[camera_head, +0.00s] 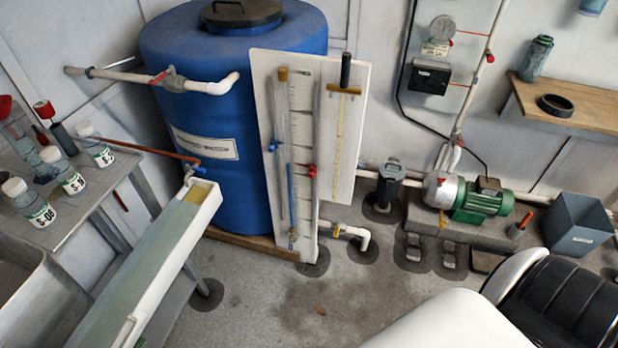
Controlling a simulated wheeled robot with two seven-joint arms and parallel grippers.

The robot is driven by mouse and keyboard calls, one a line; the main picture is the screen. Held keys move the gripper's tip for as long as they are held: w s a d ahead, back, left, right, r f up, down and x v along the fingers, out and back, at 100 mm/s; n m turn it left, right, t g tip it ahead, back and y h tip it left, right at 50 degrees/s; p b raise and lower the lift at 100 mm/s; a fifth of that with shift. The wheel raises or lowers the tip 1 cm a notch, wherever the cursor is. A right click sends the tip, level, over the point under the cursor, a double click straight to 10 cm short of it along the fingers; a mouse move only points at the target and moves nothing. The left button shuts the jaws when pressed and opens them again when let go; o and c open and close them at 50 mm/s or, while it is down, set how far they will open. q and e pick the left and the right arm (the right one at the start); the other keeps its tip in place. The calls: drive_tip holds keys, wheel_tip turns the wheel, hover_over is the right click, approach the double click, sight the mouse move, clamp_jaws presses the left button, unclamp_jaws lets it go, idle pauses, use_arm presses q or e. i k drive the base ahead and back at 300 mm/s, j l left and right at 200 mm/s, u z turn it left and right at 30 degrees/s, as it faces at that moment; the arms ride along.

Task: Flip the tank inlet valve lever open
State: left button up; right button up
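The blue tank (215,130) stands at the back left with a dark lid on top. A white inlet pipe (120,76) runs from the left wall to the upper part of the tank and ends in a bent elbow. A grey valve (175,84) sits on this pipe, with a short red lever (160,76) on its left side. The lever slants slightly off the pipe's line; I cannot tell its exact angle.
A white trough (165,270) slants in front of the tank. A white gauge board (345,130) with tubes stands right of the valve. A metal bench (95,205) with several bottles is at left. A green pump (485,200) sits at right. Grey floor (285,300) lies open between.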

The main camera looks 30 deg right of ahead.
sight(162, 75)
drive_tip(key=i+l+u, duration=0.1)
drive_tip(key=l+u, duration=0.3)
drive_tip(key=l, duration=0.35)
drive_tip(key=l+u, duration=0.35)
drive_tip(key=l, duration=0.45)
